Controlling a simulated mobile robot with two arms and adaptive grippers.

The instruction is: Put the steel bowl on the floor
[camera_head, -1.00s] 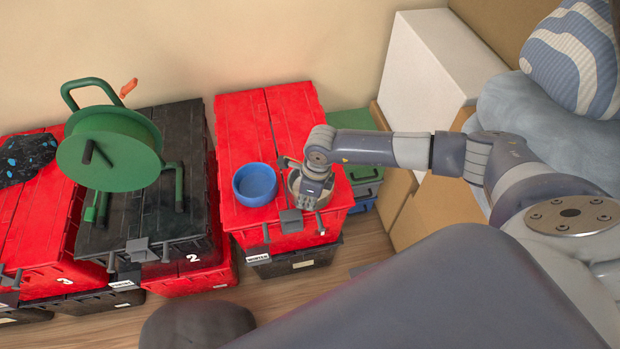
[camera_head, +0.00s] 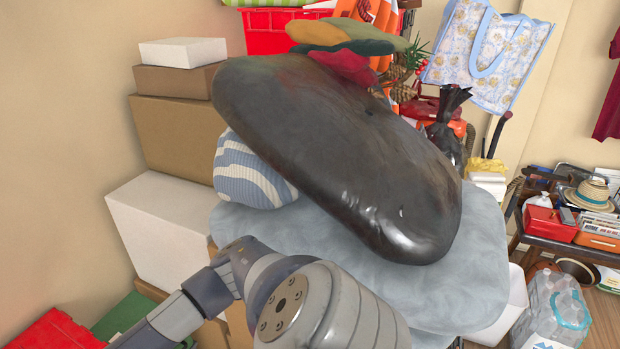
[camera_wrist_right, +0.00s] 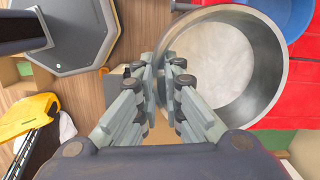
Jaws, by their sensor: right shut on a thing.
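The steel bowl (camera_wrist_right: 222,62) fills the upper right of the right wrist view, its open top facing the camera. My right gripper (camera_wrist_right: 164,85) is shut on the near left part of its rim. A red tote lid (camera_wrist_right: 303,72) lies beneath or beside the bowl; I cannot tell whether they touch. The wooden floor (camera_wrist_right: 80,95) shows to the left of the fingers. In the head view only links of my right arm show; the bowl and right gripper are out of that frame. My left gripper is in neither view.
A blue bowl (camera_wrist_right: 285,12) is close behind the steel bowl. A yellow and black object (camera_wrist_right: 25,118) is at lower left. In the head view, a large dark bag (camera_head: 350,170) lies on grey-blue cushions (camera_head: 480,260), with white (camera_head: 160,235) and brown boxes (camera_head: 175,125) beside them.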

